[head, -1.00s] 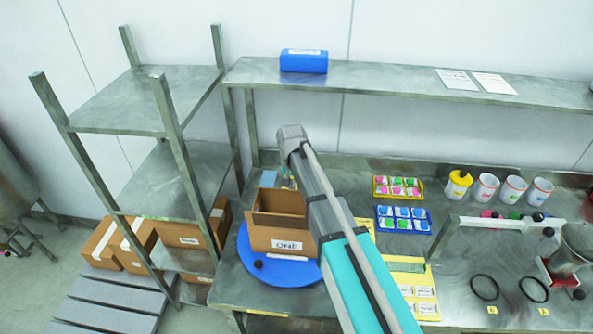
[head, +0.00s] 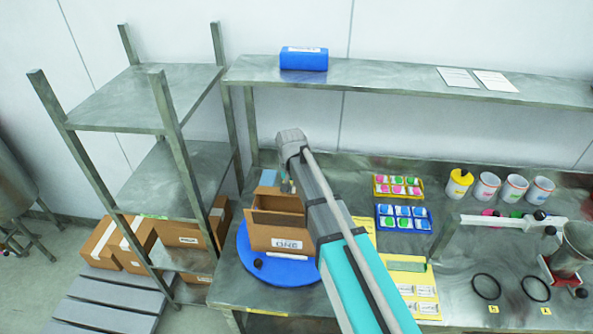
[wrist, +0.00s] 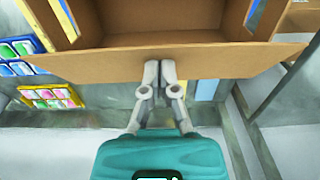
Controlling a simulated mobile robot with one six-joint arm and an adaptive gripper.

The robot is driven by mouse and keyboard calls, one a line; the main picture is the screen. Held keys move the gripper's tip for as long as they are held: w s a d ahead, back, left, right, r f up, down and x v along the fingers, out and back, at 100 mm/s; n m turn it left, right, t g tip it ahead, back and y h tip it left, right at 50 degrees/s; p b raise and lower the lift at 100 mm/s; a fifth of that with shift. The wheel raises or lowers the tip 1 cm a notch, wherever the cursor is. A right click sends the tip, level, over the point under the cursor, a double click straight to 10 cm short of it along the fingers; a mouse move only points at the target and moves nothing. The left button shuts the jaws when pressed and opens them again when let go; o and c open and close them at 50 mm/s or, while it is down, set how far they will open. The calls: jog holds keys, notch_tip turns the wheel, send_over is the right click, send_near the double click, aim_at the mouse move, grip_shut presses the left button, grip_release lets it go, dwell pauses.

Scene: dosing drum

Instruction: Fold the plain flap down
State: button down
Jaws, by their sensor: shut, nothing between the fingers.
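An open cardboard box (head: 262,239) with a white label on its front stands on a blue round turntable (head: 246,271). Its plain flap (wrist: 235,58) spans the wrist view as a broad brown panel, and in the head view the raised flap (head: 272,199) is at the box's far side. My gripper (wrist: 160,64) is shut and empty, with its fingertips against or very close to the flap's outer face near its middle. Contact is not certain. In the head view my arm partly covers the box's right side.
A blue tray (head: 404,231) and a yellow tray (head: 398,196) of small packs lie right of my arm, with white cups (head: 513,190) farther right. A metal rack (head: 183,165) stands left. A shelf (head: 400,84) runs above the bench's back.

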aim_at(291, 195)
jog(key=shift+s+f, duration=0.35)
jog(key=shift+f, duration=0.1)
jog(key=shift+f+b, duration=1.1)
jog(key=shift+b, duration=0.3)
jog(key=shift+r, duration=0.2)
notch_tip(291, 195, up, 8)
jog(key=p, duration=0.8)
jog(key=shift+f, duration=0.1)
dwell(0.3)
jog(key=shift+d+f, duration=0.1)
jog(key=shift+d, duration=0.05)
jog(key=s+d+f+b, duration=0.3)
jog(key=s+d, duration=0.4)
jog(key=d, duration=0.5)
jog(key=s+d+f+b, duration=0.4)
jog(key=s+d, duration=0.4)
jog(key=d, duration=0.4)
jog(key=shift+s+d, duration=0.25)
jog(key=shift+s, duration=0.05)
